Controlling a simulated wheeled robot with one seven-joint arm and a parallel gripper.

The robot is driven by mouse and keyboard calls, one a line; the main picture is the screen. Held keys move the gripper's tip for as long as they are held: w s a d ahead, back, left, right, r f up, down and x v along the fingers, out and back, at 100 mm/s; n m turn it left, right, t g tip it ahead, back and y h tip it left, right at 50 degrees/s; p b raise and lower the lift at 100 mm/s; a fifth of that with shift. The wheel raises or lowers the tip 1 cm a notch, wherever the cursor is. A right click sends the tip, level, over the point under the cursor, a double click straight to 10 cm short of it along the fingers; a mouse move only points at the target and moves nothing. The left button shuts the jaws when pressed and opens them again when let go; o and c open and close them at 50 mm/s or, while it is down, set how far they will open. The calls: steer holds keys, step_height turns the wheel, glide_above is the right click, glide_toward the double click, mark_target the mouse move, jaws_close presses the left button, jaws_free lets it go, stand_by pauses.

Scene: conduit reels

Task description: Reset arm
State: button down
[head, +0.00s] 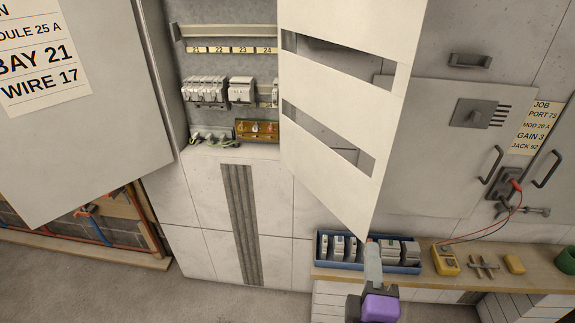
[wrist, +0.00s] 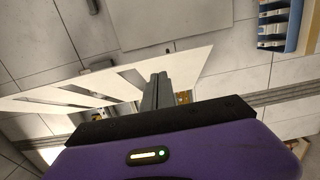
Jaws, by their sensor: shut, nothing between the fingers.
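My gripper (head: 372,258) shows at the lower middle of the head view, its purple body below and its grey fingers pointing up. The fingers are together with nothing between them. They overlap the blue tray (head: 318,262) and the low corner of the white slotted panel (head: 335,75) in the picture; I cannot tell whether they touch either. In the wrist view my gripper (wrist: 157,90) stands in front of the slotted panel (wrist: 195,68), its fingers shut. Part of the tray is hidden behind my gripper.
The open cabinet (head: 200,160) holds rail modules (head: 205,90) and a terminal block (head: 257,130). A door with a label (head: 45,60) hangs open at left. The wooden shelf (head: 480,277) carries a yellow meter (head: 445,261) and a green cup (head: 566,260). Floor at lower left is clear.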

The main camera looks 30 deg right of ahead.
steer(key=w+a+f+t+y, duration=0.2)
steer(key=w+a+y, duration=0.1)
steer(key=a+y, duration=0.3)
steer(key=s+a+f+y, duration=0.3)
steer(key=s+a+y, duration=0.3)
steer(key=a, duration=0.1)
steer(key=s+d+m+g, duration=0.1)
steer(key=s+m, duration=0.9)
steer(key=s, duration=0.6)
steer(key=shift+s+d+f, duration=0.35)
steer(key=shift+s+f, duration=0.05)
steer(key=shift+d, duration=0.1)
